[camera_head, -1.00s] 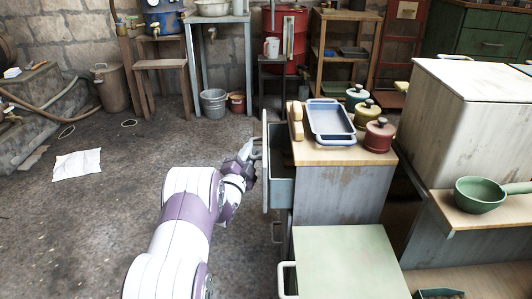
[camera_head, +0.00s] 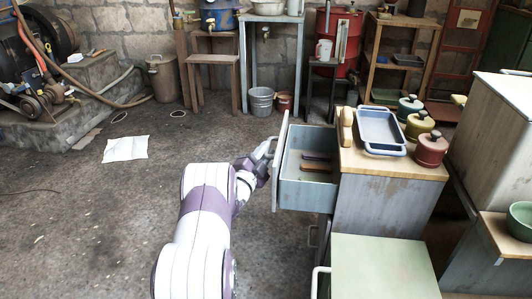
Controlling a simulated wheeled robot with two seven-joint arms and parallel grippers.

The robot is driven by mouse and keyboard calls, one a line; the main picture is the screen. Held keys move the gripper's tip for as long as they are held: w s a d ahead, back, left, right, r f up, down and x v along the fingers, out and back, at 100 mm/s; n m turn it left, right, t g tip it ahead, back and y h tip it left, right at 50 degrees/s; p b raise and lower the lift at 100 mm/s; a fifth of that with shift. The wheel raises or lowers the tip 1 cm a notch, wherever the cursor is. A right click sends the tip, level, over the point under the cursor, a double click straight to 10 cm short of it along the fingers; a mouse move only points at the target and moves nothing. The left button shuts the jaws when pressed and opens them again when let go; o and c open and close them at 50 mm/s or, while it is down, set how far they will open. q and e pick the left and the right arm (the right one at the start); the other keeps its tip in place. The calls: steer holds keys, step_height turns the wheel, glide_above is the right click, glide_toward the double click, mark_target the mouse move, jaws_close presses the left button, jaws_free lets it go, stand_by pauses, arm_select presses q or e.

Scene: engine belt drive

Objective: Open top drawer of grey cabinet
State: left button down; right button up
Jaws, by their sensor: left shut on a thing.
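The grey cabinet (camera_head: 378,207) with a wooden top stands right of centre. Its top drawer (camera_head: 308,190) is pulled out to the left, and a few small dark and brown items lie inside. My left gripper (camera_head: 268,150) is at the outer side of the drawer front, shut on the drawer's handle, which is mostly hidden by the gripper. My right gripper is not in view.
A blue-grey baking dish (camera_head: 381,131) and lidded pots, one of them red (camera_head: 431,150), stand on the cabinet top. A pale green-topped unit (camera_head: 384,268) stands in front.

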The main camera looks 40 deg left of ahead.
arm_select(q)
steer(key=c, duration=1.1)
jaws_free()
steer(key=shift+s, duration=0.2)
steer(key=p+v, duration=0.5)
steer(key=v, duration=0.7)
steer(key=shift+s+d+f, duration=0.1)
steer(key=shift+f, duration=0.1)
